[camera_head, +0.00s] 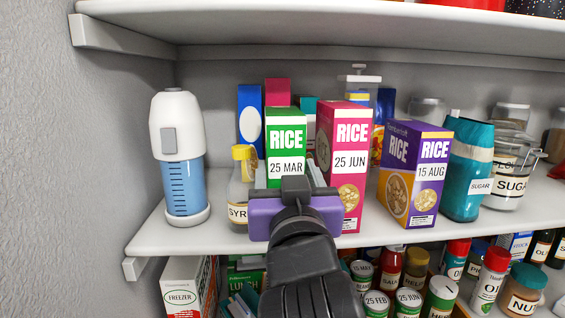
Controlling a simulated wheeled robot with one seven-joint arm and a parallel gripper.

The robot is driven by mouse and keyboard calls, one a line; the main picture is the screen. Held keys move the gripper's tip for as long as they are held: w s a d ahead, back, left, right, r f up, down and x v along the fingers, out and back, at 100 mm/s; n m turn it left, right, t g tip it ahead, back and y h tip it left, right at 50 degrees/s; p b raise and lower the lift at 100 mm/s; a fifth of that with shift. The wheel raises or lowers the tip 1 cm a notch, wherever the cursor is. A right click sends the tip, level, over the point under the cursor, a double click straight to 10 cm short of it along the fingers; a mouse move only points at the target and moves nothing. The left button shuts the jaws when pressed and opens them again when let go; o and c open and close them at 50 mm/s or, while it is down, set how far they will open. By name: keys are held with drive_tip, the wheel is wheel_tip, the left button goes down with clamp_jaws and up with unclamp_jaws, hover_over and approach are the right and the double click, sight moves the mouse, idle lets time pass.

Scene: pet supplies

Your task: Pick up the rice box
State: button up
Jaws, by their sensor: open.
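Three rice boxes stand upright on the middle shelf. The green rice box (287,140), labelled 25 MAR, is at the left. The pink rice box (351,137), labelled 25 JUN, is in the middle and stands taller. The purple rice box (398,180), labelled 15 AUG, is at the right and turned at an angle. My gripper (290,172) is open in front of the green box, with its fingers pointing into the shelf, and hides the box's lower part. I cannot tell whether the fingers touch the box.
A syrup bottle (239,190) stands close left of my gripper, and a white and blue dispenser (182,160) is farther left. Teal sugar bag (467,170) and jars stand at the right. Other boxes stand behind. The upper shelf (330,27) overhangs; crowded goods fill the level below.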

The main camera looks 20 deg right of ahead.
drive_tip(key=p+x, duration=0.2)
drive_tip(key=x, duration=0.4)
drive_tip(key=shift+a, duration=0.15)
drive_tip(key=shift+c, duration=0.2)
drive_tip(key=c, duration=1.1)
drive_tip(key=shift+c, duration=0.2)
drive_tip(key=shift+r, duration=0.15)
